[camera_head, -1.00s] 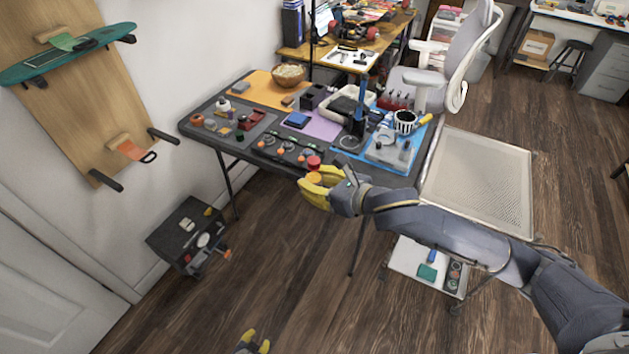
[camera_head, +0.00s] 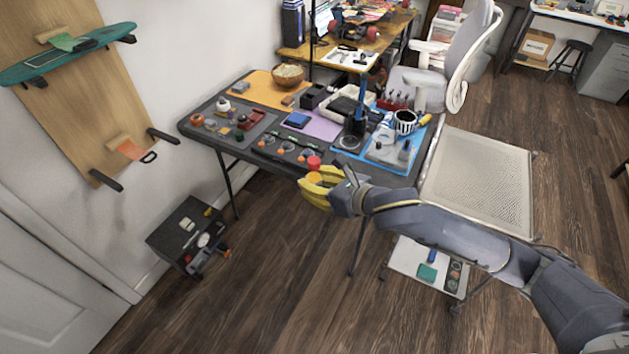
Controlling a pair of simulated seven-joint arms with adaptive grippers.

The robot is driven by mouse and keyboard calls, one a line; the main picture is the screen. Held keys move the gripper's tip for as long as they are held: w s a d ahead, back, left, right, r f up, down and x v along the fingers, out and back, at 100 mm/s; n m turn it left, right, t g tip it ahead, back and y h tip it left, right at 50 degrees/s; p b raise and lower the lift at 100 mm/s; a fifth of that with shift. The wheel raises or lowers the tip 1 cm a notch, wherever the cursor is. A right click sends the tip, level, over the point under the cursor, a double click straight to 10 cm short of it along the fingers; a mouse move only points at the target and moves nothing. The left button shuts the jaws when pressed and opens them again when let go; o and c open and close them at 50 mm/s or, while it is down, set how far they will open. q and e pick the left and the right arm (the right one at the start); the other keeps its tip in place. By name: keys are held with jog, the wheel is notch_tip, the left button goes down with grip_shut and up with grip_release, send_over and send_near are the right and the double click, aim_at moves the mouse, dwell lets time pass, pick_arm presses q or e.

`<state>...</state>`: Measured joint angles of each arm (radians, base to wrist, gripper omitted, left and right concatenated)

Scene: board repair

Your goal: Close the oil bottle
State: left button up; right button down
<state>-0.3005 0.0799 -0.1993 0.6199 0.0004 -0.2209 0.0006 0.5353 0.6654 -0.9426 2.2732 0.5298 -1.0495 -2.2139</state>
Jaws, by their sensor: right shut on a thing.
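My right gripper (camera_head: 318,187), with yellow fingers, is at the front edge of the work table. It is shut on a small orange thing (camera_head: 314,178), part of which shows between the fingers. A small red round thing (camera_head: 313,162) is just above it in the picture, close to the table's front edge; whether the two touch is unclear. I cannot tell which of these is the oil bottle or its cap. My left gripper is out of view.
The work table (camera_head: 208,106) holds several small parts, a bowl (camera_head: 289,75), a white tray (camera_head: 349,104) and a black-and-white cup (camera_head: 405,122). A wheeled mesh-top cart (camera_head: 480,180) stands at its right. A black box (camera_head: 187,236) is on the floor. Open floor lies in front.

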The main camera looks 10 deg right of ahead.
aim_at(317, 168)
jog(key=shift+w+r, duration=0.1)
jog(key=shift+r, duration=0.05)
jog(key=shift+w+r, duration=0.15)
jog(key=shift+r, duration=0.15)
jog(key=shift+w+d+r, duration=0.2)
jog(key=shift+w+r, duration=0.2)
jog(key=shift+w, duration=0.05)
jog(key=shift+w+d+r, duration=0.2)
jog(key=shift+w+r, duration=0.15)
jog(key=shift+w, duration=0.1)
jog(key=w+d+f+m+t+h, duration=0.2)
jog(key=w+d+m+h, duration=0.2)
jog(key=w+d, duration=1.1)
jog(key=w, duration=0.4)
jog(key=shift+w+d+f, duration=0.15)
jog(key=shift+d+f, duration=0.05)
jog(key=shift+d, duration=0.2)
notch_tip(317, 168, down, 16)
jog(key=shift+f, duration=0.1)
